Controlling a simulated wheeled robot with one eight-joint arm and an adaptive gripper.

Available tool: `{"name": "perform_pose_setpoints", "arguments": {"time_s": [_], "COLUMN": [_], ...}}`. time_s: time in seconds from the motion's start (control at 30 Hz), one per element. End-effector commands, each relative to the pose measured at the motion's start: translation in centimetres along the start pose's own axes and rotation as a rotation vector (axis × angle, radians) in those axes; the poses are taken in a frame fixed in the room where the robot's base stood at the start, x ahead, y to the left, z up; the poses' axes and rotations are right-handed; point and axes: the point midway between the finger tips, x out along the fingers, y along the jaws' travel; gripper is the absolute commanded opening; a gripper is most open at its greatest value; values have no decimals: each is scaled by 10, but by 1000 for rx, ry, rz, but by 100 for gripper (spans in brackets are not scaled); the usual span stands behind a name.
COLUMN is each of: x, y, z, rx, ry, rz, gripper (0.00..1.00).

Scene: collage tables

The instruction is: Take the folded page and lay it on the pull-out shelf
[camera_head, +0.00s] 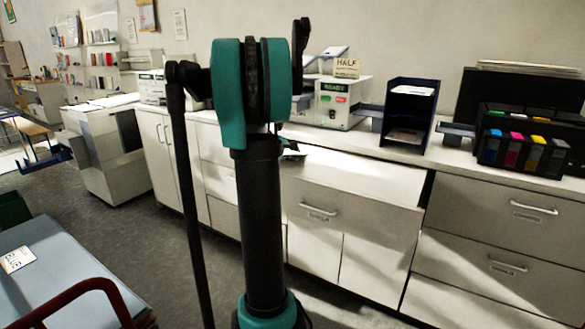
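My own arm stands upright in the middle of the camera view and hides part of the counter. A small dark part (291,150) juts out to the right behind it and may be my gripper; its fingers cannot be made out. A pale shelf (365,178) juts forward from the counter just right of my arm, above cabinet doors, and its visible top looks bare. I cannot pick out the folded page with certainty. A grey machine (338,103) with a lit green READY panel stands on the counter behind, with a small HALF sign (346,68) on top.
A dark blue tray stack (408,112) holding white paper stands right of the machine. A black printer with coloured cartridges (522,141) is farther right. A copier (105,150) stands at left. Grey floor lies between.

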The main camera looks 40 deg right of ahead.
Motion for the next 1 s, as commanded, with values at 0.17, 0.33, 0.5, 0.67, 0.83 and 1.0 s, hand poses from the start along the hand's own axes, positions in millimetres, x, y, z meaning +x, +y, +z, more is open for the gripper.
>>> {"name": "perform_pose_setpoints", "arguments": {"time_s": [0.17,0.33,0.5,0.67,0.83,1.0], "x": [-20,-38,-56,-71,-77,-76], "y": [0,0,0,0,0,0], "z": [-1,-1,-1,0,0,0], "rx": [-2,-1,-1,-1,-1,0], "ry": [2,2,2,1,1,1], "rz": [0,-1,0,0,0,0], "gripper": [19,19,19,19,19,19]}}
